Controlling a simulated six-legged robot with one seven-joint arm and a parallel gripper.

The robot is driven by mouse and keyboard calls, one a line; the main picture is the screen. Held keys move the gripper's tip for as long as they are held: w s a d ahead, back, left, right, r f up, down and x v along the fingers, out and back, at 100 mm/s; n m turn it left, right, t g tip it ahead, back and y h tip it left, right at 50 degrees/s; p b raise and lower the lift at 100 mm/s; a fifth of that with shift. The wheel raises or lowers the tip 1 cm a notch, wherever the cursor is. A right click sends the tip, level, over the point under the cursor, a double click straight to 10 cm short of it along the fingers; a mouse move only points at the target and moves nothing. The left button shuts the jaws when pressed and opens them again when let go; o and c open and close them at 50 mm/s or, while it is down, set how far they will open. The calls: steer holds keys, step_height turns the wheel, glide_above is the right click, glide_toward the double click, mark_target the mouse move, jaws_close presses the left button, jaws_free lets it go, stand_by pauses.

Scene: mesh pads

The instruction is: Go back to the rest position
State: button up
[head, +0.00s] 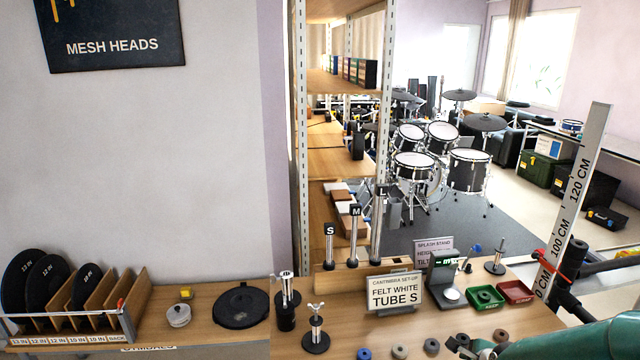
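A teal and black part of my arm (590,340) crosses the bottom right corner, in front of the bench. My gripper cannot be made out; the frame's lower edge cuts off that area. The wooden bench (190,335) runs along the bottom. A row of small round felts, including a blue one (364,353), a tan one (400,352) and a dark grey one (431,345), lies at its front edge. A sign (395,292) reading "CANTIMBRA SET-UP FELT WHITE TUBE S" stands behind them. Metal tubes marked S (329,245) and M (354,235) stand upright further back.
A tall ruler (572,205) with a red clamp leans at the right, near my arm. A green tray (485,297) and a red tray (514,292) sit on the bench. A rack of black pads (75,295) is at left. A drum kit (440,155) stands behind.

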steer(key=s+a+r+n, duration=0.9)
steer(key=s+r+n, duration=0.1)
steer(key=r, duration=0.3)
steer(key=s+a+r+n+g, duration=0.1)
steer(key=s+a+r+n, duration=0.8)
steer(key=s+r+n, duration=0.1)
step_height(320, 180, up, 3)
steer(key=shift+s+a+f+n+h, duration=0.1)
steer(key=shift+s+a+n+h, duration=0.25)
steer(key=shift+n, duration=0.45)
